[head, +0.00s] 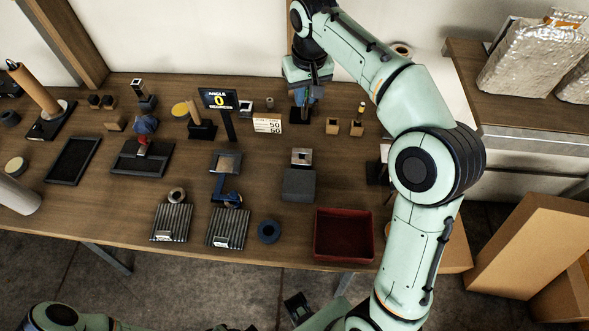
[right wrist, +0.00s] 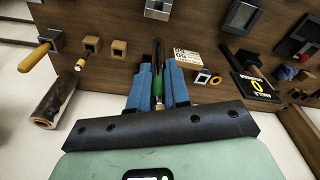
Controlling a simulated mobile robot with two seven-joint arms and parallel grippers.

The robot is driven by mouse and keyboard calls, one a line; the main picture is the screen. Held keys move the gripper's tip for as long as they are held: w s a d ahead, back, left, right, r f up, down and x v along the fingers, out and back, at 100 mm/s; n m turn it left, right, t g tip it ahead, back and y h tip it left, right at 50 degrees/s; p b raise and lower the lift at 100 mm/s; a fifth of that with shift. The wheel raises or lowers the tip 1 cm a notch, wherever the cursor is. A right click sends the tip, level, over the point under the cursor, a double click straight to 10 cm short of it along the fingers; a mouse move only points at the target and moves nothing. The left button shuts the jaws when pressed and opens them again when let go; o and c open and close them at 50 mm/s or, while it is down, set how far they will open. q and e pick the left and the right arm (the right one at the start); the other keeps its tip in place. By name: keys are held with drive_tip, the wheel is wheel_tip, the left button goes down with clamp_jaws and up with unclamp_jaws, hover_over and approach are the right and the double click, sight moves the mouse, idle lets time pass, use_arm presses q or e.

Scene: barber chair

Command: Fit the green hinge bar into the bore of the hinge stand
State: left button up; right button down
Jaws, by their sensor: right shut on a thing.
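My right gripper (head: 312,92) hangs over the back middle of the table. In the right wrist view its blue fingers (right wrist: 158,88) are shut on the green hinge bar (right wrist: 157,86), of which only a short green part shows between them. A narrow dark upright piece (right wrist: 158,52) shows just beyond the fingertips; I cannot tell whether it is part of the bar or of a stand. In the head view a black base (head: 300,115) lies right below the gripper and may be the hinge stand. Its bore is hidden.
A white card (head: 267,126) and the black angle sign (head: 219,100) stand left of the gripper. Two small wooden blocks (head: 344,126) are to its right. A silver-topped dark block (head: 298,184) and a red tray (head: 344,236) lie nearer the front. Bare tabletop shows between them.

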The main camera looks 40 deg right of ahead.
drive_tip(key=shift+s+a+f, duration=0.15)
drive_tip(key=shift+a, duration=0.1)
use_arm(q)
drive_tip(key=shift+s+f+b, duration=0.3)
drive_tip(key=shift+f+b, duration=0.35)
drive_tip(key=shift+f, duration=0.05)
drive_tip(key=shift+s+f+b, duration=0.3)
drive_tip(key=shift+f+b, duration=0.3)
drive_tip(key=shift+f, duration=0.15)
drive_tip(key=shift+s+f+b, duration=0.3)
drive_tip(key=shift+f+b, duration=0.35)
drive_tip(key=shift+f, duration=0.05)
use_arm(e)
drive_tip(key=shift+f, duration=9.7)
drive_tip(key=shift+f, duration=0.2)
drive_tip(key=c, duration=1.1)
unclamp_jaws()
use_arm(q)
drive_tip(key=shift+f, duration=0.1)
use_arm(e)
drive_tip(key=shift+r, duration=0.15)
